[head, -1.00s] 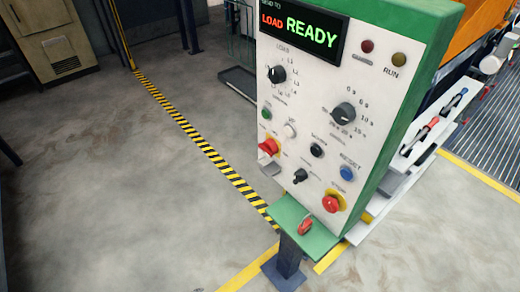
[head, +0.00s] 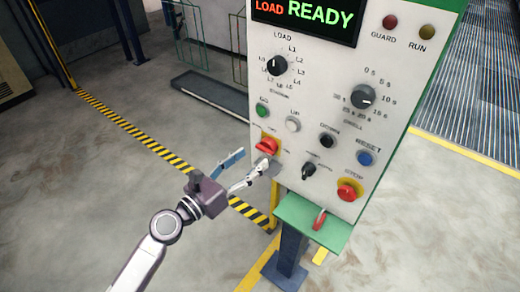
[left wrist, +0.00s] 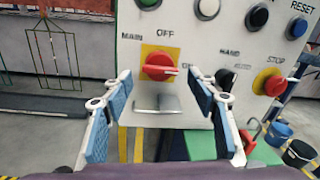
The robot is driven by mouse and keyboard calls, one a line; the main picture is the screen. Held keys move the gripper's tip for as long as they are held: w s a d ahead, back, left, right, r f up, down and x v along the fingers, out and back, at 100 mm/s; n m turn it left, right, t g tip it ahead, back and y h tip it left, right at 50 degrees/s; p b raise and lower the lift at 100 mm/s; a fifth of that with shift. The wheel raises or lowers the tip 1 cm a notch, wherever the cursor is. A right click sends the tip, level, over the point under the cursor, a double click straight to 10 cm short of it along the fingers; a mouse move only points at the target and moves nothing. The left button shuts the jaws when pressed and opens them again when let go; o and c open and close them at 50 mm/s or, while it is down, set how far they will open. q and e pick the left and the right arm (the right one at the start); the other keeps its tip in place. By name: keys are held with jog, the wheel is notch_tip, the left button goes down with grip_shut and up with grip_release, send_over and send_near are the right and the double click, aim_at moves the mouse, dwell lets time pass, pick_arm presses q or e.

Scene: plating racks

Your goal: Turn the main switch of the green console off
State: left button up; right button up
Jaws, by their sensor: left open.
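The green console (head: 325,100) has a white front panel. Its main switch (head: 267,146) is a red rotary knob on a yellow plate at the panel's lower left. In the left wrist view the main switch (left wrist: 158,67) has its handle pointing right, towards the ON mark, with OFF printed above. My left gripper (head: 254,161) is open and empty in front of the switch, apart from it. In the left wrist view the open fingers (left wrist: 160,82) stand to either side of the switch, nearer the camera. My right gripper is not in view.
A grey metal bracket (left wrist: 157,104) sticks out just below the switch. The red STOP button (head: 348,189) and a small black selector (head: 309,171) are to its right. A green shelf (head: 300,221) with a red item on it juts out below. The floor at left is open.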

aim_at(262, 150)
pick_arm(q)
jog(key=x, duration=0.5)
jog(key=shift+w+d, duration=0.2)
jog(key=shift+w, duration=0.05)
jog(key=shift+a, duration=0.1)
jog(key=c, duration=0.9)
